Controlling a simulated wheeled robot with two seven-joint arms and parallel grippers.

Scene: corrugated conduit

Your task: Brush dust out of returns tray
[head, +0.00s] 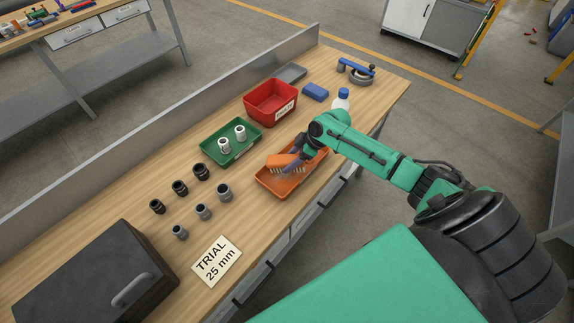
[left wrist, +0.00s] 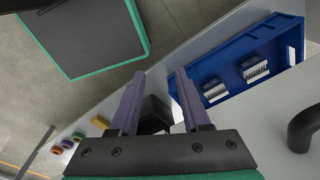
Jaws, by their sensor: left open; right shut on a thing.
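An orange tray (head: 265,189) lies on the workbench, toward its front edge. My right gripper (head: 296,157) is over this tray, shut on an orange brush (head: 280,160). The brush's pale bristles point down into the tray; I cannot tell whether they touch its floor. Dust in the tray is too small to make out clearly. My arm and the brush hide part of the tray. My left gripper (left wrist: 160,74) shows only in the left wrist view, open with nothing between its two purple fingers.
A green tray (head: 215,158) with white fittings and a red labelled bin (head: 271,118) stand behind the orange tray. Several dark and grey fittings, a "TRIAL 25 mm" card (head: 217,261) and a black case (head: 95,280) lie left. A white bottle (head: 341,100) stands near my right arm.

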